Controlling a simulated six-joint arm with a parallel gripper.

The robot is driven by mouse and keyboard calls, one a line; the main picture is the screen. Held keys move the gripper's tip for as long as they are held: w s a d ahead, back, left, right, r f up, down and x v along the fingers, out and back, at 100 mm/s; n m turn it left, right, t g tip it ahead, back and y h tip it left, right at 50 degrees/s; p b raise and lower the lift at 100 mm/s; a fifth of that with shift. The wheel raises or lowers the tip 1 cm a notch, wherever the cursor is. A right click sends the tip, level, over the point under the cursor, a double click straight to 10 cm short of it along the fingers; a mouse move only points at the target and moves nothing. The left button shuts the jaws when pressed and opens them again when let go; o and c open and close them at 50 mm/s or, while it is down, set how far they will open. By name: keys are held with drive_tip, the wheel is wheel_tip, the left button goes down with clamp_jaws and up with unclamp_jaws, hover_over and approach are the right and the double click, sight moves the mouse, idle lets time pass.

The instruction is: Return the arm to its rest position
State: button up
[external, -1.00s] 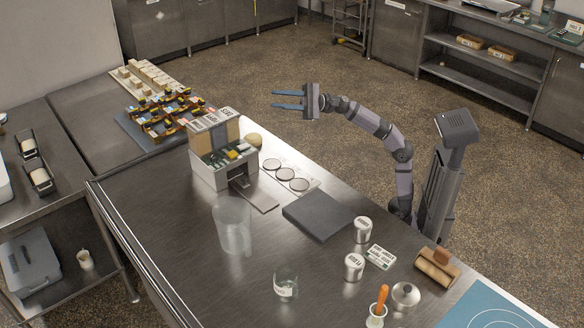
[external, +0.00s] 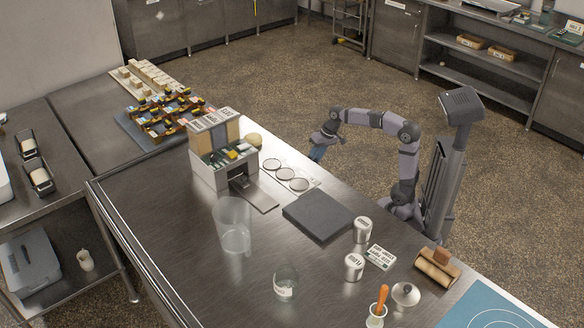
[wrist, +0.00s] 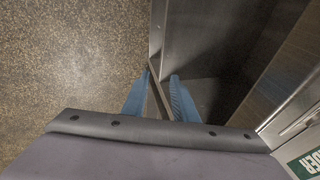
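My arm is bent, with my gripper (external: 317,153) pointing down beside the far edge of the steel worktable (external: 160,230), near three round discs. In the wrist view my gripper (wrist: 161,77) shows two blue fingers with a gap between their tips. Nothing is held between them; the floor and a steel edge show past them. In the external view the lower ends of the fingers are near the table edge, and I cannot tell how close.
Open speckled floor (external: 290,75) lies beyond the arm.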

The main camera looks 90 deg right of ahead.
drive_tip(key=s+a+f+n+g+p, duration=0.2)
drive_tip(key=s+a+n+p, duration=0.3)
drive_tip(key=s+a+p, duration=0.25)
drive_tip(key=s+a+f+n+g+p, duration=0.25)
drive_tip(key=s+a+n+p, duration=0.35)
drive_tip(key=s, duration=0.3)
wheel_tip(320, 180, up, 14)
drive_tip(key=a+m+p, duration=0.1)
drive_tip(key=p, duration=1.3)
drive_tip(key=shift+w+a+r+p, duration=0.15)
drive_tip(key=shift+r+p, duration=0.1)
drive_tip(key=shift+p, duration=0.15)
